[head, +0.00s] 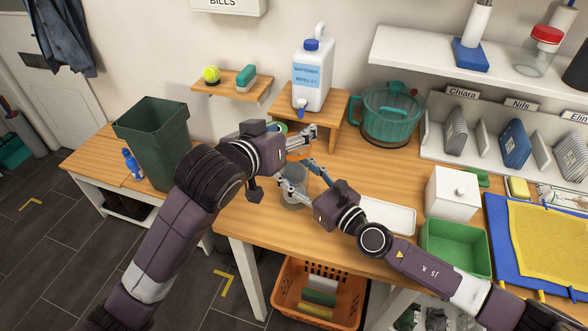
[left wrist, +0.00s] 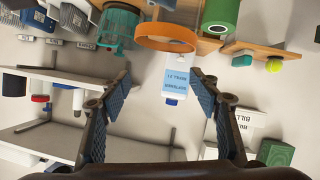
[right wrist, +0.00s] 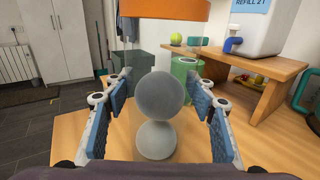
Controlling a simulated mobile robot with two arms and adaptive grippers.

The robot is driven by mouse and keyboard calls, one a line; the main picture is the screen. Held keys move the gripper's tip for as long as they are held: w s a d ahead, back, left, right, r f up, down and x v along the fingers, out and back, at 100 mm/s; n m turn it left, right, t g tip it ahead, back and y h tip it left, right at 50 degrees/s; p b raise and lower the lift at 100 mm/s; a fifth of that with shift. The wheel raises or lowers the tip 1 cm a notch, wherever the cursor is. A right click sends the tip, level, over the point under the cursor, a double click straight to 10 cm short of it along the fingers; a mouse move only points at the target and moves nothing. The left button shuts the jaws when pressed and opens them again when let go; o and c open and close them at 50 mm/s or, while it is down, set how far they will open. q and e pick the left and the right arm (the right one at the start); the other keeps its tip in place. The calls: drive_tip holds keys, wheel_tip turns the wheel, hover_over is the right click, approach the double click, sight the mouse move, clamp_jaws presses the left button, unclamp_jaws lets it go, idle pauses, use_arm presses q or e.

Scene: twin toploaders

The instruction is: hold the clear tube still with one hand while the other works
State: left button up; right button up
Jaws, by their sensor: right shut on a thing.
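The clear tube (head: 293,199) stands upright on the wooden table, with an orange rim (right wrist: 172,10) at its top. Two grey balls (right wrist: 160,97) sit one above the other inside it in the right wrist view. My right gripper (head: 298,176) is shut on the tube, one finger on each side below the rim. My left gripper (head: 308,143) is open and empty beside the top of the tube. In the left wrist view the orange rim (left wrist: 165,38) shows beyond the left fingertips, apart from them.
A green cylinder (right wrist: 186,68) stands close behind the tube. A white jug (head: 311,78) with a blue tap stands on a wooden riser, and a teal bowl (head: 388,118) is to its right. A white tray (head: 388,216) lies right of the tube. A dark green bin (head: 155,145) stands left.

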use_arm(q)
drive_tip(key=v, duration=0.7)
drive_tip(key=shift+s, duration=0.25)
drive_tip(key=shift+a+r, duration=0.1)
use_arm(e)
drive_tip(key=o, duration=1.2)
drive_tip(key=v, duration=1.2)
